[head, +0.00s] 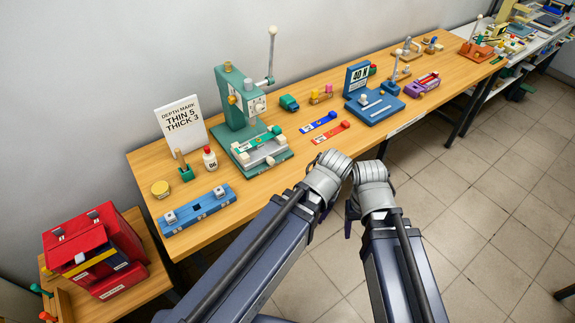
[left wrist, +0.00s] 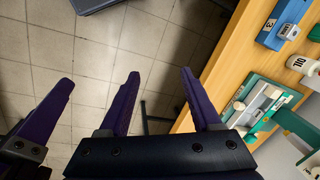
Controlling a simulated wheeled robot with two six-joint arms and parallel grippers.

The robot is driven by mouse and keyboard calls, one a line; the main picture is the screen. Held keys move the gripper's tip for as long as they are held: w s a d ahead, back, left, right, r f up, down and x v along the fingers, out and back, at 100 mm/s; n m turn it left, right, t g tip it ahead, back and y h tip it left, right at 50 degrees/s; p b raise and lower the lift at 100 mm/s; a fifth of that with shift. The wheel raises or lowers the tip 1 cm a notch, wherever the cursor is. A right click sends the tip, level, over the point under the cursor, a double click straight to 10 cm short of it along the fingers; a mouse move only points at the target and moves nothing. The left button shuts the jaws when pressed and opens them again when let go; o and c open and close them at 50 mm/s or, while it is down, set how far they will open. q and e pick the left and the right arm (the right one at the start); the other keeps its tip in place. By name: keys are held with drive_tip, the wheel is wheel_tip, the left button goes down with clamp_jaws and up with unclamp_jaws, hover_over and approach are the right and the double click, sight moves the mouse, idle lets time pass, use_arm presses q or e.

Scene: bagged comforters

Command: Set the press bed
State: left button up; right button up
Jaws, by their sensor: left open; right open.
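The green press (head: 238,100) stands upright on the wooden table with its white-knobbed lever raised. Its bed (head: 262,150) has pale blocks and a green bar; the base also shows in the left wrist view (left wrist: 262,105). A white card (head: 181,123) reads "DEPTH MARK THIN 5 THICK 3". A blue strip (head: 318,123) and a red strip (head: 331,132) lie flat right of the press. My left gripper (left wrist: 160,75) is open and empty, over the floor beside the table edge. My right gripper (head: 350,216) is open, close beside the left one; its fingertips are partly hidden.
A blue bar fixture (head: 197,209), a white bottle (head: 210,158), a green-based stamp (head: 185,169) and a yellow tin (head: 160,189) stand left of the press. A blue "40 N" stand (head: 373,106) is at right. A red case (head: 92,240) sits on a lower bench at left.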

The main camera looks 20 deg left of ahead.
use_arm(q)
drive_tip(key=w+a+f+n+t+y+b, duration=0.2)
drive_tip(key=w+a+f+n+b, duration=0.1)
drive_tip(key=w+b, duration=0.3)
drive_tip(key=w+a+f+n+t+y+b, duration=0.3)
drive_tip(key=w+a+f+n+b, duration=0.1)
drive_tip(key=w+a+n+b, duration=0.1)
drive_tip(key=w+a+f+n+t+y+b, duration=0.2)
drive_tip(key=w+a+b, duration=0.4)
drive_tip(key=w+b, duration=0.3)
drive_tip(key=shift+a+f+n+t+y+b, duration=0.1)
drive_tip(key=shift+f+n+t+y+b, duration=0.2)
drive_tip(key=shift+f+n+y+b, duration=0.55)
drive_tip(key=shift+w+a+r+n, duration=0.2)
drive_tip(key=shift+w+n, duration=0.1)
drive_tip(key=shift+n, duration=0.25)
drive_tip(key=shift+r, duration=0.1)
use_arm(e)
wheel_tip(320, 180, down, 23)
drive_tip(key=shift+f, duration=0.2)
drive_tip(key=shift+w+a+f, duration=0.1)
